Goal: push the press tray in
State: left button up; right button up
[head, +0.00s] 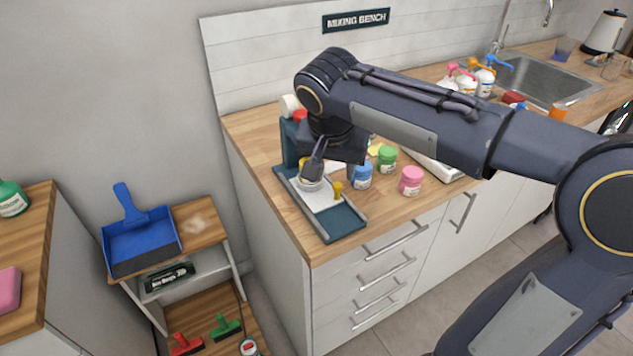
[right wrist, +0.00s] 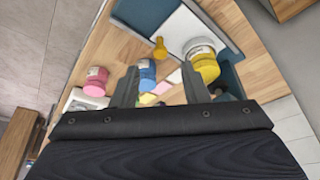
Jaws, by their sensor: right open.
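The teal press (head: 345,222) stands at the left end of the wooden counter. Its white tray (head: 325,199) lies on the base, with a yellow knob (head: 338,189) at its near right edge. A jar with a yellow band (head: 310,184) sits on the tray. The right wrist view shows the jar (right wrist: 204,64), tray (right wrist: 184,30) and knob (right wrist: 160,48). My right gripper (right wrist: 161,70) is open and empty. In the head view it hangs over the press, partly hiding the press column and jar. My left gripper is not in view.
A blue jar (head: 361,176), a green jar (head: 387,158) and a pink jar (head: 411,180) stand right of the press. Pump bottles (head: 467,80) and a sink (head: 545,80) are further back. A blue dustpan (head: 140,240) lies on a low stand at left.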

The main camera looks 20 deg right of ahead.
aim_at(338, 185)
jog(key=x, duration=0.7)
jog(key=shift+w+d, duration=0.3)
jog(key=shift+w, duration=0.05)
